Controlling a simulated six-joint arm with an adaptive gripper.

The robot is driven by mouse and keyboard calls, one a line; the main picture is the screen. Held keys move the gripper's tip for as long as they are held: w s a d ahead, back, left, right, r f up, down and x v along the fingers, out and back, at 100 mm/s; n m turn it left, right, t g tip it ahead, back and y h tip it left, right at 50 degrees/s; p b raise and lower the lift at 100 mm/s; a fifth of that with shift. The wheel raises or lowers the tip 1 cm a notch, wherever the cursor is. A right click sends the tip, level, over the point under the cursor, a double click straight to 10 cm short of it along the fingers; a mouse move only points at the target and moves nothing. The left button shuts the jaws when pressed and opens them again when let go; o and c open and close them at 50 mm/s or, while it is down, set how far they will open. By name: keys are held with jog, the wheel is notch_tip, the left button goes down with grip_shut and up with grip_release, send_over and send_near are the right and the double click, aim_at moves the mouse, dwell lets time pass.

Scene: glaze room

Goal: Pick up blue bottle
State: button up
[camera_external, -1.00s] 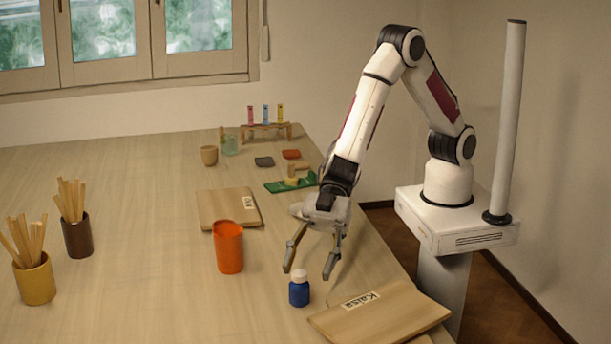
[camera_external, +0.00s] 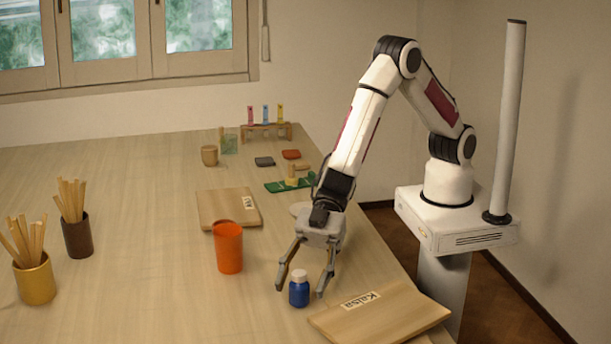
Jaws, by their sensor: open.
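The blue bottle (camera_external: 299,293) stands upright on the table, with a white cap on top. It is near the right front part of the table, just left of a wooden board. My gripper (camera_external: 299,293) is open and points down, with its two fingers apart. In the picture one fingertip is at the left of the bottle and the other at its right. I cannot tell whether the bottle is fully between the fingers in depth. No contact shows.
A wooden board labelled "Kaisa" (camera_external: 385,315) lies right of the bottle. An orange cup (camera_external: 228,248) stands behind left, near another board (camera_external: 222,207). A brown cup (camera_external: 78,238) and a yellow cup (camera_external: 36,283) hold sticks.

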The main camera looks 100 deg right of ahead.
jog(key=shift+x, duration=0.9)
jog(key=c, duration=1.2)
